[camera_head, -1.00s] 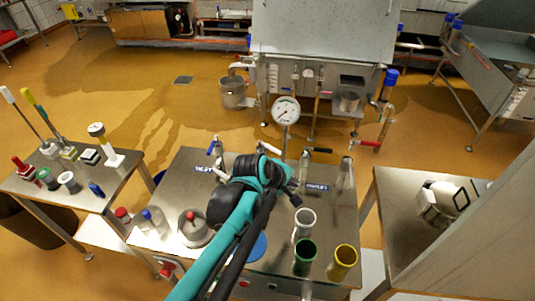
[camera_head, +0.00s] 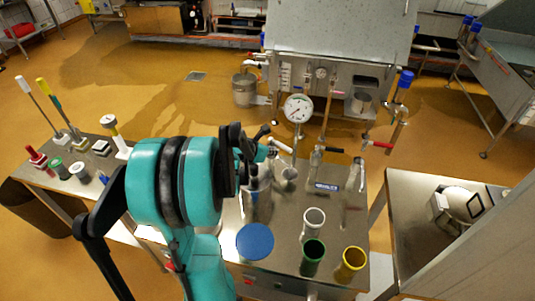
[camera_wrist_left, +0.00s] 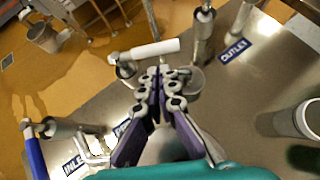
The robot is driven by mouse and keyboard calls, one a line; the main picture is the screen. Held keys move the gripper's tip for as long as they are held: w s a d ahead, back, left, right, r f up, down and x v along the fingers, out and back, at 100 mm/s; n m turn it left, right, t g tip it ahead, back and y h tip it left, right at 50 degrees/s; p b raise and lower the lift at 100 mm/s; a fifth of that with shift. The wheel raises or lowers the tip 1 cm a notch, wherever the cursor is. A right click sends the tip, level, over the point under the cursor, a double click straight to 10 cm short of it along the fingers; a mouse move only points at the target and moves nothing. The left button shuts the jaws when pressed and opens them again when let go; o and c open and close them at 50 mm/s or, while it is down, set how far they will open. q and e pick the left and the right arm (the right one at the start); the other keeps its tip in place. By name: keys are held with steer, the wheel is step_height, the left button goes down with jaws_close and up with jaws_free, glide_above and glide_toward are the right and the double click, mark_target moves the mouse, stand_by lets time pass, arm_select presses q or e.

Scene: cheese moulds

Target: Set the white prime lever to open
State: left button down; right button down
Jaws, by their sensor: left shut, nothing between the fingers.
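The white prime lever (camera_wrist_left: 150,50) lies across the top of a metal valve, just beyond my left gripper in the left wrist view. It also shows in the head view (camera_head: 281,146), pointing to the right and slightly down, beside the gauge post. My left gripper (camera_wrist_left: 163,74) is shut and empty, its fingertips near the lever; I cannot tell whether they touch it. In the head view the gripper (camera_head: 267,142) is partly hidden by my arm. A label below the valve, beginning with "PR", is partly covered by my fingers. My right gripper is not in view.
A blue lever (camera_wrist_left: 36,157) stands at the inlet valve on the left. The pressure gauge (camera_head: 298,108) rises behind the gripper. White, green and yellow cups (camera_head: 350,264) and a blue disc (camera_head: 255,241) occupy the front.

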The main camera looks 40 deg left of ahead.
mark_target(286, 148)
arm_select(q)
steer(key=x, duration=0.3)
steer(key=shift+w+f+b, duration=0.2)
steer(key=shift+w+b, duration=0.1)
steer(key=shift+b, duration=0.1)
steer(key=shift+w+d, duration=0.25)
steer(key=shift+w, duration=0.2)
stand_by(0.5)
steer(key=shift+w+d, duration=0.3)
steer(key=shift+w, duration=0.4)
steer(key=shift+w+b, duration=0.3)
steer(key=shift+w, duration=0.35)
steer(key=shift+r, duration=0.1)
